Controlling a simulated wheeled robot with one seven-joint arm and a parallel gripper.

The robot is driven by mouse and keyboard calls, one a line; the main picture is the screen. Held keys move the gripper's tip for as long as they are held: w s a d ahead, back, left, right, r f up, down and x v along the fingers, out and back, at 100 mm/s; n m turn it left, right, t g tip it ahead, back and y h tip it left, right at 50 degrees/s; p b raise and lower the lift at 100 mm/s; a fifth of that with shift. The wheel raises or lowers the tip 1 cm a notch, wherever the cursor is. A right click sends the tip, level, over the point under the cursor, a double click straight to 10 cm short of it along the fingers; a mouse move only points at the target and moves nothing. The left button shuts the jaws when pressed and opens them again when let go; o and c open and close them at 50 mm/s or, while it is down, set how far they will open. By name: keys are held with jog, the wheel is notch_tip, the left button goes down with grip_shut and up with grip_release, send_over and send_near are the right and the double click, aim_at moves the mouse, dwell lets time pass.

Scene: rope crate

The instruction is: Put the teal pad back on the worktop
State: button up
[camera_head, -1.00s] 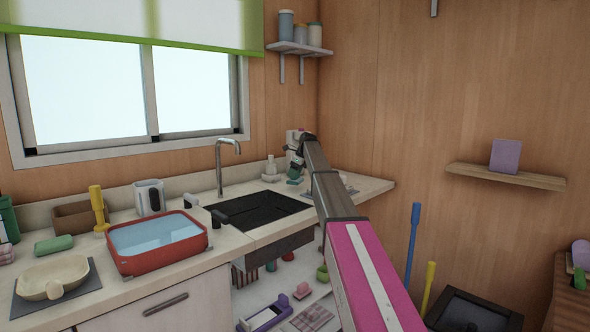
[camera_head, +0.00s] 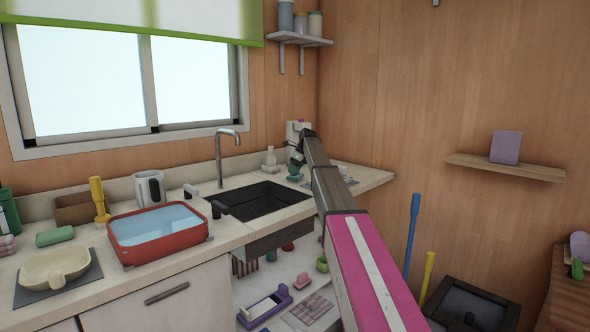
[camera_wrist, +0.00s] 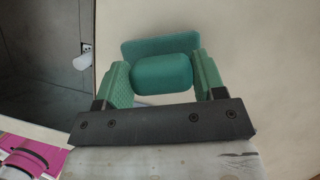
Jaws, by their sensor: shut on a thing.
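My gripper (camera_head: 295,172) is above the far end of the pale worktop (camera_head: 368,180), to the right of the sink, in the head view. In the wrist view my gripper (camera_wrist: 162,75) has its two green ridged fingers shut on the teal pad (camera_wrist: 160,48). The pad's rounded raised block sits between the fingers, and its wider flat part shows beyond them. The pale surface of the worktop lies behind the pad. I cannot tell whether the pad touches it. In the head view the pad is too small to tell from the green fingers.
The black sink (camera_head: 262,200) with its tap (camera_head: 229,155) is left of my gripper. A red basin of water (camera_head: 160,255) is further left.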

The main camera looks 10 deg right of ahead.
jog(key=shift+f, duration=0.45)
jog(key=o, duration=1)
jog(key=shift+c, duration=0.2)
jog(key=v, duration=1)
jog(key=shift+r, duration=0.4)
